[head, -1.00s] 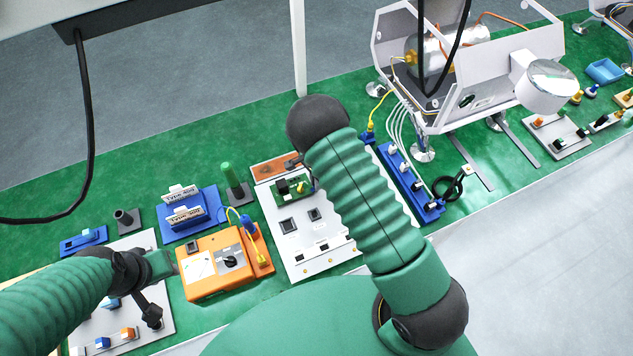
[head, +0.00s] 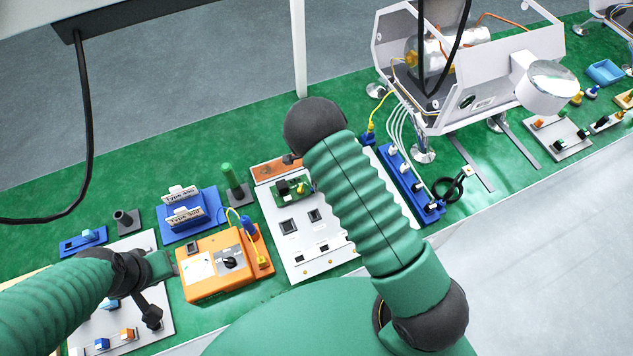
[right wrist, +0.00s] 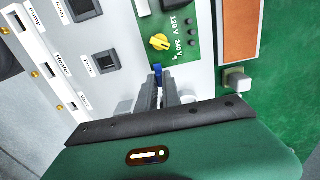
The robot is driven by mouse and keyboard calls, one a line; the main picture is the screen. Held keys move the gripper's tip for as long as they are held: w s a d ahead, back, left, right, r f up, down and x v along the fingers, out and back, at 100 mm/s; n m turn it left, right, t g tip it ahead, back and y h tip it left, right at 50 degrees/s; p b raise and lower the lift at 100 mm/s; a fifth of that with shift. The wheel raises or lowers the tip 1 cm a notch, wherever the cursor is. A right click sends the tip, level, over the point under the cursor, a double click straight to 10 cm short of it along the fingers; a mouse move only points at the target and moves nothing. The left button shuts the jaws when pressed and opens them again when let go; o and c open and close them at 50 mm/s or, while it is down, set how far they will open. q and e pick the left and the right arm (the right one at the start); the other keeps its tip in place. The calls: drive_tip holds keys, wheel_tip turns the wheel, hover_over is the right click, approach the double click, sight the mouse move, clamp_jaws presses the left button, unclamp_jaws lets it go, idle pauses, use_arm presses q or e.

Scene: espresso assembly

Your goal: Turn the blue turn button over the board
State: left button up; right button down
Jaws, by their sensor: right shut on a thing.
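The blue turn button (right wrist: 157,68) shows as a small blue piece at the tips of my right gripper (right wrist: 159,84) in the right wrist view. My right gripper is shut on it, and its fingers hide most of it. The button is just below the green board (right wrist: 186,14), on the white panel (right wrist: 120,85). The green board also shows in the head view (head: 291,187). There my right arm covers the button and the right fingertips. My left gripper (head: 160,265) is beside the orange box at the left; its fingers are not clear.
A yellow knob (right wrist: 159,42) on the green board sits close to the button. The orange box (head: 215,262) is left of the white panel. A blue power strip (head: 412,185) stands right of my right arm. A white machine frame (head: 465,90) is at the upper right.

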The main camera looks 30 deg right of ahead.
drive_tip(key=c, duration=1.5)
unclamp_jaws()
drive_tip(key=shift+w+a, duration=0.1)
wheel_tip(320, 180, up, 17)
drive_tip(key=shift+f+b, duration=0.15)
drive_tip(key=shift+b, duration=0.8)
drive_tip(key=s+a+n+t+b, duration=0.1)
drive_tip(key=s+n, duration=0.4)
drive_tip(key=n, duration=0.1)
drive_tip(key=s+a+n+b, duration=0.1)
drive_tip(key=s+a+n, duration=0.1)
drive_tip(key=s+n, duration=0.3)
drive_tip(key=s+a+r+n+t+b, duration=0.1)
drive_tip(key=s+n, duration=0.5)
drive_tip(key=n, duration=0.1)
drive_tip(key=shift+a+n+t, duration=0.25)
drive_tip(key=shift+n+t, duration=0.05)
drive_tip(key=shift+n, duration=0.1)
